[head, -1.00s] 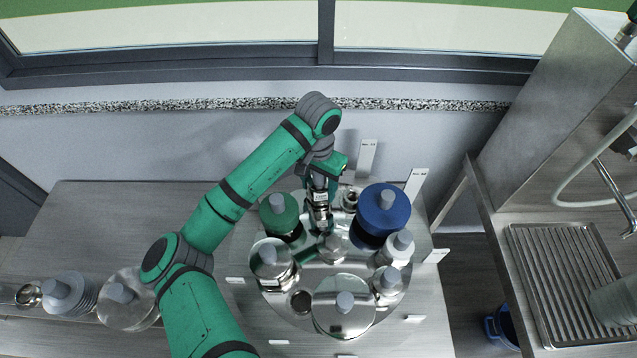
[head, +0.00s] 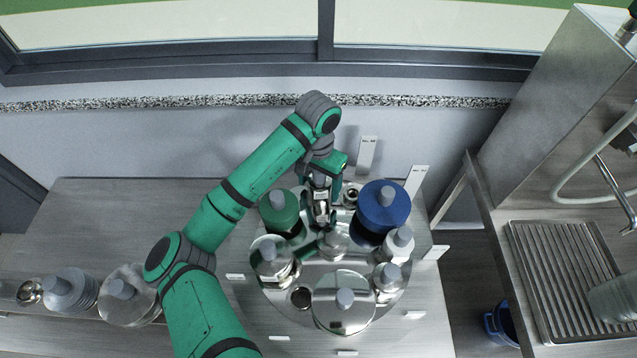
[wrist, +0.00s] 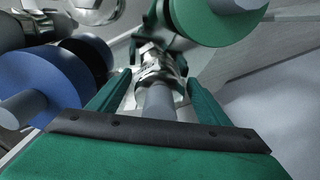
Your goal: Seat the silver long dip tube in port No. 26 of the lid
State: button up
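A silver fitting with a grey peg on top, which looks like the long dip tube (head: 321,212), stands upright at the back of the round lid (head: 240,300). My gripper (head: 321,190) is right above it. In the wrist view, my gripper's two green fingers (wrist: 160,76) stand on both sides of the grey peg (wrist: 158,100), with gaps beside it. The silver collar (wrist: 155,70) lies between the fingertips; whether they touch it is unclear. The tube's lower end and its port are hidden. The tag numbers are too small to read surely.
On the lid, a green-topped part (head: 279,210) is close left of my gripper and a blue one (head: 382,208) close right. Several silver parts stand in front. White tags (head: 367,155) stand around the rim. A ribbed grey part (head: 71,290) stands at the far left.

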jog(key=shift+r, duration=0.1)
notch_tip(320, 180, up, 11)
jog(key=shift+f, duration=0.15)
dwell(0.6)
dwell(0.7)
